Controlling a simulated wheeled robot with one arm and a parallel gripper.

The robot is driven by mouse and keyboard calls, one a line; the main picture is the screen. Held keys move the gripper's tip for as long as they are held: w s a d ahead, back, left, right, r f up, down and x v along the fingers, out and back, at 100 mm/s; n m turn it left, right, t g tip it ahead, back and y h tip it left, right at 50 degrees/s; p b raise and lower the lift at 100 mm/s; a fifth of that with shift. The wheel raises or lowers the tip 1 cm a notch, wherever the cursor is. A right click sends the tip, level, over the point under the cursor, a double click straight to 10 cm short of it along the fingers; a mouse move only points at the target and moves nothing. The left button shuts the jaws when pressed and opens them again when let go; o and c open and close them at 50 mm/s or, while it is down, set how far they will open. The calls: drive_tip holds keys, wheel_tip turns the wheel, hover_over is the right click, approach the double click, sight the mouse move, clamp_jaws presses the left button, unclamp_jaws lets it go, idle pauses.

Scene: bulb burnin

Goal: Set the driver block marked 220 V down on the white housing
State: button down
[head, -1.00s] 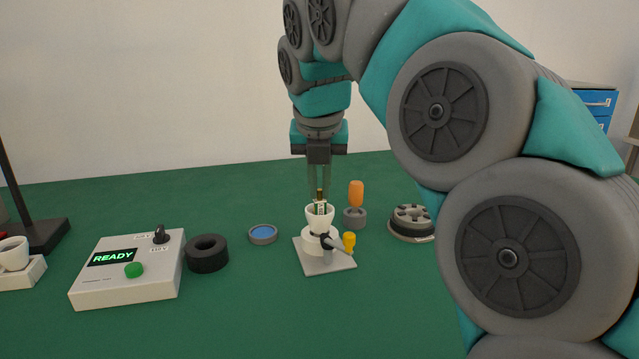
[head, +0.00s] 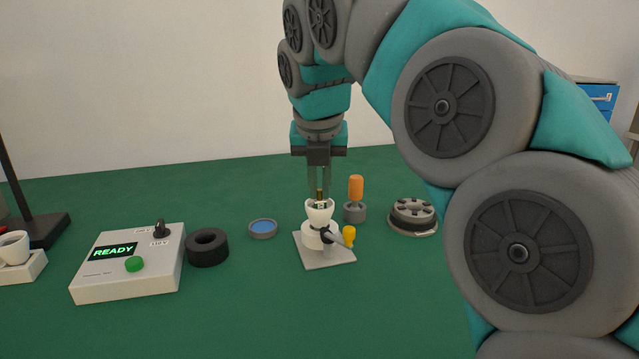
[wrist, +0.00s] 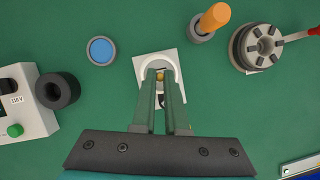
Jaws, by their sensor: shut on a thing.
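The white housing (head: 318,213) is a cup-like part held upright in a fixture with a pale square base (head: 325,257) and a yellow-knobbed clamp (head: 347,236). My gripper (head: 319,192) points straight down over it, its fingertips at the housing's mouth. It is shut on the driver block (head: 320,198), a small part with a green and brownish look that sits at or partly inside the rim. Its marking cannot be read. In the wrist view, my gripper (wrist: 162,77) covers much of the housing (wrist: 150,64), and only a bit of the block shows between the fingers.
A tester box (head: 130,264) reading READY stands left, beside a black ring (head: 207,247). A blue-topped disc (head: 263,228), an orange-handled tool in a grey holder (head: 355,200) and a round slotted holder (head: 412,216) surround the fixture. The front mat is clear.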

drive_tip(key=shift+f, duration=0.1)
idle(0.3)
drive_tip(key=c, duration=0.9)
unclamp_jaws()
drive_tip(key=shift+o, duration=0.2)
drive_tip(key=v, duration=0.7)
drive_tip(key=shift+r, duration=0.3)
drive_tip(key=shift+s, duration=0.15)
